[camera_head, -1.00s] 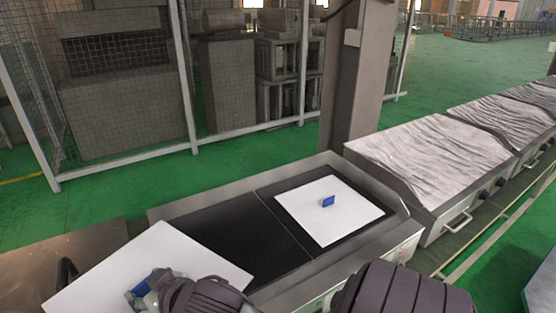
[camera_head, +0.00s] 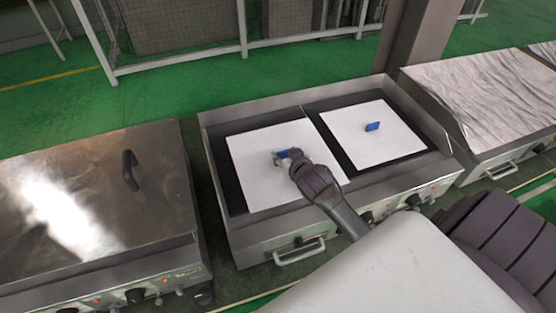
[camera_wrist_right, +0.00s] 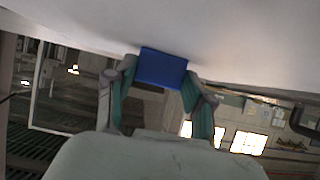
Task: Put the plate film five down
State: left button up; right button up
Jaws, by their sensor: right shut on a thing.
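A white plate film (camera_head: 250,178) with a blue handle (camera_head: 283,154) is over the left black heating panel (camera_head: 232,192) in the head view. My right gripper (camera_head: 279,158) is shut on the blue handle. The right wrist view shows the handle (camera_wrist_right: 162,68) between the two fingers (camera_wrist_right: 160,92), with the white sheet above it. I cannot tell whether the sheet touches the panel. Another white plate film (camera_head: 372,148) with a blue handle (camera_head: 373,126) lies on the right black panel. My left gripper is not in view.
The heating unit (camera_head: 262,243) has a raised metal rim and front knobs and handles. A closed metal-lidded unit (camera_head: 90,200) with a black handle stands at left. A unit with a crinkled silver cover (camera_head: 485,95) stands at right. A column (camera_head: 425,40) rises behind.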

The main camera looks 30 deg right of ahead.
aim_at(280, 155)
jog(key=w, duration=0.1)
jog(key=w+f, duration=0.2)
jog(key=shift+w+a, duration=0.1)
jog(key=shift+a, duration=0.15)
notch_tip(280, 155, down, 3)
jog(key=shift+f, duration=0.5)
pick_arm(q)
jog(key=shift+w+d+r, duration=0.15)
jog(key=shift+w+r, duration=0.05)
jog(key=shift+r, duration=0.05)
pick_arm(e)
jog(key=o, duration=1.2)
jog(key=shift+f, duration=0.1)
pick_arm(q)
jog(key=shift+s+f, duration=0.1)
